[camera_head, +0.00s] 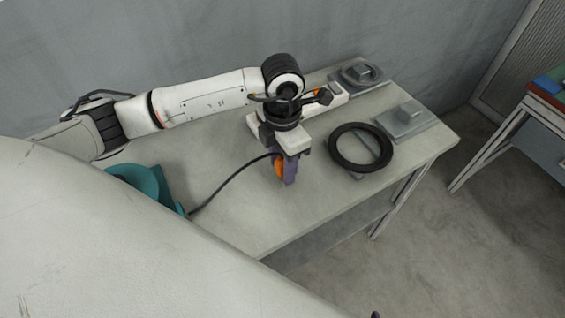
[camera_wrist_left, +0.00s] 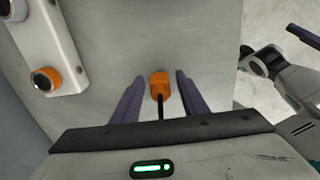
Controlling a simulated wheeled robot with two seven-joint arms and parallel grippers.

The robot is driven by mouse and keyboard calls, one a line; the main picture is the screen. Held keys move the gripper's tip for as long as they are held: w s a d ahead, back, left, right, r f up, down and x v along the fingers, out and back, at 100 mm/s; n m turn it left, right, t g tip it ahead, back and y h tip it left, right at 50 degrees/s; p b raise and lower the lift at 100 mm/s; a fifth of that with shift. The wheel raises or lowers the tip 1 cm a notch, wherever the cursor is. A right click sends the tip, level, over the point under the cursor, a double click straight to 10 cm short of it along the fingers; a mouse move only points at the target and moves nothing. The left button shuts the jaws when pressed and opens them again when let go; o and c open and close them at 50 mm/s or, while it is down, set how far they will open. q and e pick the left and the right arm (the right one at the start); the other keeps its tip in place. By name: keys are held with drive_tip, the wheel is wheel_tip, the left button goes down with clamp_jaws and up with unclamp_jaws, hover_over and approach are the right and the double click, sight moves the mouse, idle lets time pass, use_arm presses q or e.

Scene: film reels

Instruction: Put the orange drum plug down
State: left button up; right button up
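The orange drum plug (camera_head: 278,166) is at my left gripper (camera_head: 285,180), low over the grey table. In the left wrist view the plug (camera_wrist_left: 160,84) sits between the two purple fingers of the left gripper (camera_wrist_left: 160,77), with a visible gap on each side, so the gripper is open around it. A black cable runs from the plug to the teal drum (camera_head: 137,181) at the table's left. Whether the plug rests on the tabletop is hard to tell. At the right edge of the wrist view, a purple finger, apparently of my right gripper (camera_wrist_left: 304,37), shows only partly.
On the table (camera_head: 236,218) a black ring-shaped reel (camera_head: 336,153) lies to the right. Grey metal fixtures (camera_head: 408,120) stand behind it. A white box with orange-ringed knobs (camera_wrist_left: 66,40) lies near the gripper. Another bench (camera_head: 545,118) stands at the far right.

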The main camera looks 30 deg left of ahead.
use_arm(q)
wheel_tip(320, 180, up, 12)
drive_tip(key=shift+r, duration=0.2)
idle(0.4)
